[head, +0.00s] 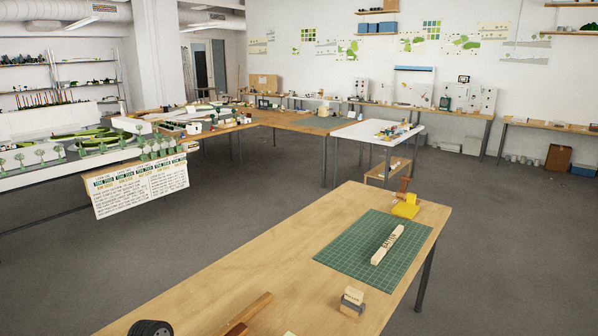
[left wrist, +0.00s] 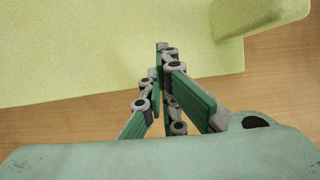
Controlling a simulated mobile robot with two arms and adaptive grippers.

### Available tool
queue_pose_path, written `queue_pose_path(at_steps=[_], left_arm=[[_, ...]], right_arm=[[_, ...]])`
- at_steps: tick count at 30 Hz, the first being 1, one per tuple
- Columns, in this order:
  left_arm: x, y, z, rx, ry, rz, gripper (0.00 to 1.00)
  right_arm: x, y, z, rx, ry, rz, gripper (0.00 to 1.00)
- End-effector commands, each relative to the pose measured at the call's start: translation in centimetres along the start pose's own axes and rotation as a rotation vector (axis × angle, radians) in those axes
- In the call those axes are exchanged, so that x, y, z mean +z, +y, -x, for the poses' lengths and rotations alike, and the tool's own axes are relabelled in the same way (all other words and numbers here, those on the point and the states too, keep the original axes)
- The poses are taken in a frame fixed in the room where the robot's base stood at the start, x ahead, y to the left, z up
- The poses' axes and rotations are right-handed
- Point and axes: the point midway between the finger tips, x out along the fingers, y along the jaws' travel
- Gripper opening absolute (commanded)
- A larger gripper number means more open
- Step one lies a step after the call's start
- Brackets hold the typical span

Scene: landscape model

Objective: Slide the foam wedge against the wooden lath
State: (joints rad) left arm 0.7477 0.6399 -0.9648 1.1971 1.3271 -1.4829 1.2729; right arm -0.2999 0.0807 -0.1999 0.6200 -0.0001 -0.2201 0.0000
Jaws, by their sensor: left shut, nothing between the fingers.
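A pale yellow-green foam piece, which looks like the foam wedge (left wrist: 90,55), fills the upper part of the left wrist view, with a raised part at the upper right. A brown wooden strip, likely the wooden lath (head: 248,312), lies on the table at the bottom of the head view. My right gripper is out of view.
A small two-tone block (head: 352,301), a black round object (head: 150,328) and a yellow item (head: 405,208) are there too. The table's left middle is clear.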

Motion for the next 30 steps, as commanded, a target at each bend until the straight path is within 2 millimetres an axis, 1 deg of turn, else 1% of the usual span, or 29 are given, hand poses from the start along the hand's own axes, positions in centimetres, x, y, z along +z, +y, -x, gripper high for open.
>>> queue_pose_path(at_steps=[18, 30], left_arm=[[-2.1, 0.1, 0.8, 0.001, 0.001, 0.0, 0.0], [-2.4, 0.1, 1.0, 0.001, 0.0, -0.001, 0.0]], right_arm=[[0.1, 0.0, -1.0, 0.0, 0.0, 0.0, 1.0], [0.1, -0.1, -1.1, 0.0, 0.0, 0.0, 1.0]])
